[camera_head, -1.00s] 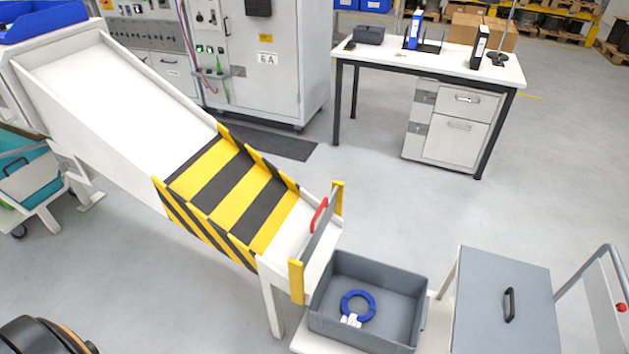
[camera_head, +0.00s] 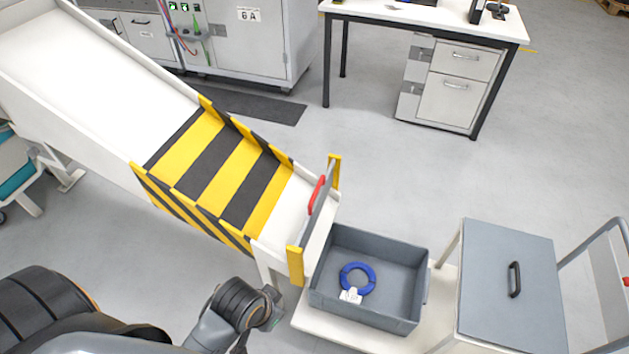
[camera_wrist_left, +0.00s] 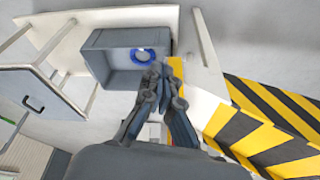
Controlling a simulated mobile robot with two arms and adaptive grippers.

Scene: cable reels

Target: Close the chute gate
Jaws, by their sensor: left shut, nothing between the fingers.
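The chute gate (camera_head: 320,213) is a narrow grey panel with a red handle (camera_head: 316,195), set between two yellow posts at the lower end of the white chute (camera_head: 90,85). I cannot tell how much gap lies under the panel. My left gripper (camera_head: 274,302) is low in front of the chute, left of and below the near yellow post (camera_head: 295,266), partly behind its own wrist. In the left wrist view my left gripper (camera_wrist_left: 160,74) has its fingers together, empty, with a yellow post just beyond them. My right gripper is not in view.
A grey bin (camera_head: 404,265) holding a blue ring (camera_head: 357,277) with a white tag stands on a cart below the chute end. A grey lidded box (camera_head: 507,285) is right of it. A desk (camera_head: 425,20) and cabinet stand behind. Open floor lies between.

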